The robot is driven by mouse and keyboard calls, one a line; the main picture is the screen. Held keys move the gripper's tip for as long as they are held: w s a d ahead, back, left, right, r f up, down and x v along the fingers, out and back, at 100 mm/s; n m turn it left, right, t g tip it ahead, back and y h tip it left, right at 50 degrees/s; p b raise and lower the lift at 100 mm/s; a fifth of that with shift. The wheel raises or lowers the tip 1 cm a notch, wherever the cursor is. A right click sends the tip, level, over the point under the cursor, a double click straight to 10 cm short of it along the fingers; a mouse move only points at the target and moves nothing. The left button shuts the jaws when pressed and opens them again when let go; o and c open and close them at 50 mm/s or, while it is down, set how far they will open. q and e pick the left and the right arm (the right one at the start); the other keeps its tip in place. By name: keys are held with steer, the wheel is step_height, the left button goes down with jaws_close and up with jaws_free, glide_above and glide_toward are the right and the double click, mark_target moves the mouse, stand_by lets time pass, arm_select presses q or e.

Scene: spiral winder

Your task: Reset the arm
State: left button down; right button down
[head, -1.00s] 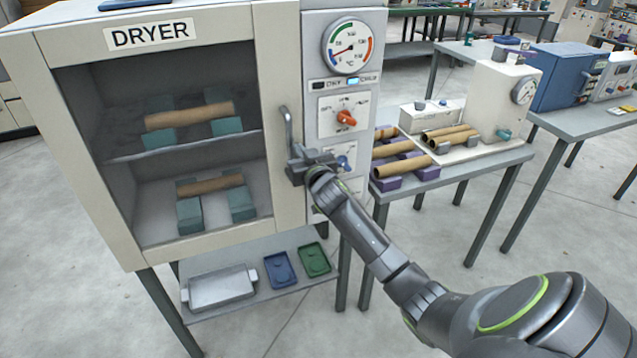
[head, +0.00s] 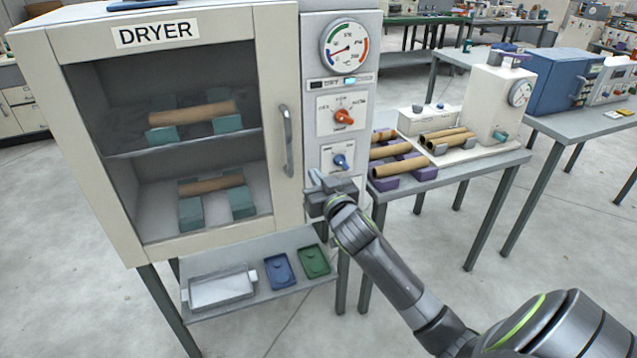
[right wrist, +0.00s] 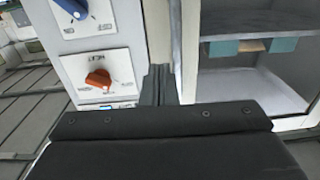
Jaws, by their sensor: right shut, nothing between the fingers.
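My right gripper (head: 322,190) is shut and empty in the head view. It hangs in front of the lower part of the dryer's control panel, just right of and below the door handle (head: 287,142), and apart from it. The dryer (head: 283,75) has its glass door closed, with brown tubes on teal blocks on two shelves inside. The panel carries an orange knob (head: 343,116) and a blue knob (head: 341,161). Both also show in the right wrist view, the orange knob (right wrist: 98,79) and the blue knob (right wrist: 72,6). My left gripper is not in view.
A shelf under the dryer holds a metal tray (head: 249,292), a blue tray (head: 279,271) and a green tray (head: 314,261). A table (head: 440,182) at the right bears several brown tubes and a white machine (head: 487,98). The floor in front is clear.

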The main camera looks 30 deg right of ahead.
steer(key=shift+s, duration=0.45)
steer(key=s+d+f+g, duration=0.1)
steer(key=s+f+g, duration=0.1)
steer(key=f, duration=0.9)
steer(key=s+d+f+g, duration=0.1)
steer(key=d+f+g, duration=0.15)
steer(key=f, duration=0.85)
steer(key=s+f+g, duration=0.2)
steer(key=s+f, duration=0.3)
steer(key=f, duration=0.3)
steer(key=s+f+g, duration=0.2)
steer(key=s+f, duration=0.3)
steer(key=f, duration=0.3)
steer(key=s+a+f+n+g+y, duration=0.1)
steer(key=s+a+f+g, duration=0.1)
steer(key=s+f, duration=0.7)
steer(key=s+a+f+g, duration=0.2)
steer(key=s+f, duration=0.5)
steer(key=s, duration=0.3)
steer(key=s+a+f+g, duration=0.2)
steer(key=s+f, duration=0.1)
steer(key=s, duration=0.6)
steer(key=s+a+f+g+y, duration=0.1)
steer(key=s+a+f+g, duration=0.1)
steer(key=s, duration=0.8)
steer(key=shift+a+f+n, duration=0.3)
steer(key=shift+a+f, duration=0.55)
steer(key=shift+s, duration=0.1)
